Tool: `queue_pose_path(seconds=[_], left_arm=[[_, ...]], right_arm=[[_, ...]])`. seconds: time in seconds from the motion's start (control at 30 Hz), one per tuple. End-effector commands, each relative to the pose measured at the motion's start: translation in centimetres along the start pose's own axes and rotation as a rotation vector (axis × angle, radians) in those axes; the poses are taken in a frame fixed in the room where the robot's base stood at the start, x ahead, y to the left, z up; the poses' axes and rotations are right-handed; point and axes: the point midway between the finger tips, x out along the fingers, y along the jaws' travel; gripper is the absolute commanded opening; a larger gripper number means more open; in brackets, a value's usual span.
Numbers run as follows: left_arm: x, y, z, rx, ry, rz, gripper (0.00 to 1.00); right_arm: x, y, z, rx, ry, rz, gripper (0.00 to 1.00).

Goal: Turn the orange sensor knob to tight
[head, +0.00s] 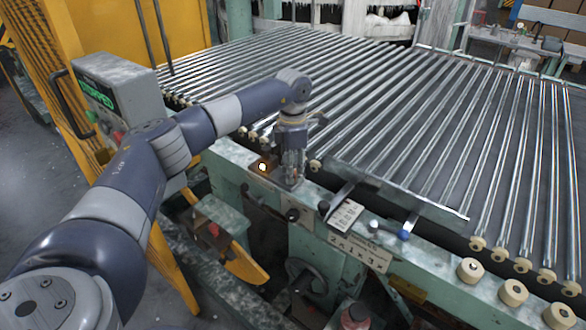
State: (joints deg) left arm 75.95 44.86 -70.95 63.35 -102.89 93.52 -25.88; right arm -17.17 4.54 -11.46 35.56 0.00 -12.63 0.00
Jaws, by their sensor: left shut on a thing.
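My left arm reaches in from the left, and its gripper (291,164) points down at the green front rail of the roller machine. The gripper is shut, with its fingertips low at a small sensor mount on the rail. A small brownish-orange block with a bright lit spot (262,167) sits just left of the fingers. The orange sensor knob itself is hidden by the gripper, so its turned position cannot be read. My right gripper is not in view.
A control box with a green display (118,88) stands at left. Right of the gripper are a black knob (324,206), a blue-ended lever (403,236) and a label card (358,251).

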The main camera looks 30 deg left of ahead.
Motion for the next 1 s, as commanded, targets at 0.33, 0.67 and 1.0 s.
queue_pose_path(seconds=[0.33,0.67,1.0], left_arm=[[-0.09,0.09,-0.01,0.123,-0.001,0.003,0.06],[-0.1,0.09,-0.01,0.142,-0.001,0.003,0.06],[-0.09,0.07,0.0,0.141,-0.001,0.002,0.51]], right_arm=[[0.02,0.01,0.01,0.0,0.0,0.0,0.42],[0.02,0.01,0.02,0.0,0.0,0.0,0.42],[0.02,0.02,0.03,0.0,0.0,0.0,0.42]])
